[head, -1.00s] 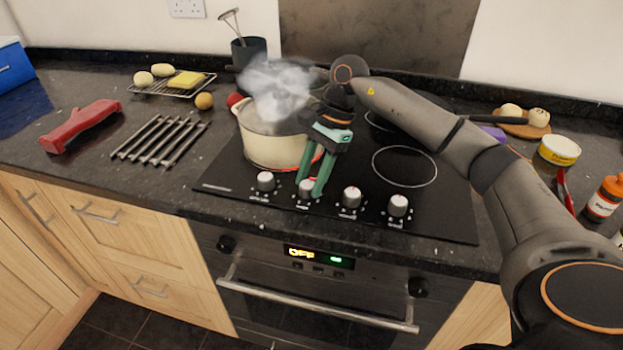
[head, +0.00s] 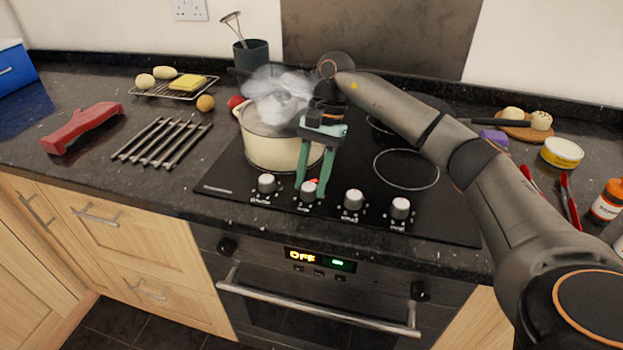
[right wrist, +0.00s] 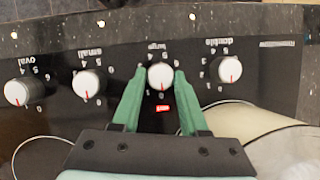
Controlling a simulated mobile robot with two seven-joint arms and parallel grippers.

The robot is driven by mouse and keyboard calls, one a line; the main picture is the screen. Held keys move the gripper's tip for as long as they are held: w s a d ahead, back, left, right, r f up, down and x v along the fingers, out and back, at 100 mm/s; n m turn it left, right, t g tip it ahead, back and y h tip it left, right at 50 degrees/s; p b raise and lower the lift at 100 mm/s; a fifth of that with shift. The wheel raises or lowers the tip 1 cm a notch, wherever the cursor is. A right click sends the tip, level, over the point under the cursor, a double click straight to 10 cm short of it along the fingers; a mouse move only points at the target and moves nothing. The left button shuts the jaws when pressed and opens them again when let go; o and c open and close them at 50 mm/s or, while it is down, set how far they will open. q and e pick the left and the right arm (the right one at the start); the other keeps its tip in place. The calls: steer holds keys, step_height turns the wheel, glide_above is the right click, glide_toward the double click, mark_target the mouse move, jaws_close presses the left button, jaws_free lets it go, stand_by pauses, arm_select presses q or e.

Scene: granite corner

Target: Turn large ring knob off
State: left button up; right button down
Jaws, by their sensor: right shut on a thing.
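The large ring knob (head: 309,190) is the second from the left on the hob's front edge, white-topped and round. In the right wrist view the knob (right wrist: 161,76) sits between my green fingertips under the label "large", with its red pointer line towards the 0 mark. A small red light (right wrist: 162,108) glows beside it. My right gripper (head: 309,192) reaches down from above and is shut on this knob, one finger on each side; it also shows in the right wrist view (right wrist: 160,76). My left gripper is not in view.
A cream pot (head: 262,150) steams on the hob (head: 240,180), close behind my right fingers. Other knobs stand at both sides: left (head: 266,183), right (head: 353,199) and far right (head: 400,207). The oven display (head: 320,260) reads OFF. A metal rack (head: 160,140) lies left.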

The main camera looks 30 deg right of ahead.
steer(key=c, duration=0.6)
jaws_free()
steer(key=shift+c, duration=0.2)
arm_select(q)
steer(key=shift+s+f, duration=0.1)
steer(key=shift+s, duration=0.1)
arm_select(e)
steer(key=shift+o, duration=1)
arm_select(q)
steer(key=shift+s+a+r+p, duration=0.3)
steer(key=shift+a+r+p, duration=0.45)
steer(key=shift+p, duration=0.5)
arm_select(e)
steer(key=v, duration=1.2)
steer(key=shift+r, duration=0.25)
steer(key=shift+w, duration=0.1)
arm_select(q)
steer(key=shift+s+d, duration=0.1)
arm_select(e)
steer(key=shift+f, duration=0.1)
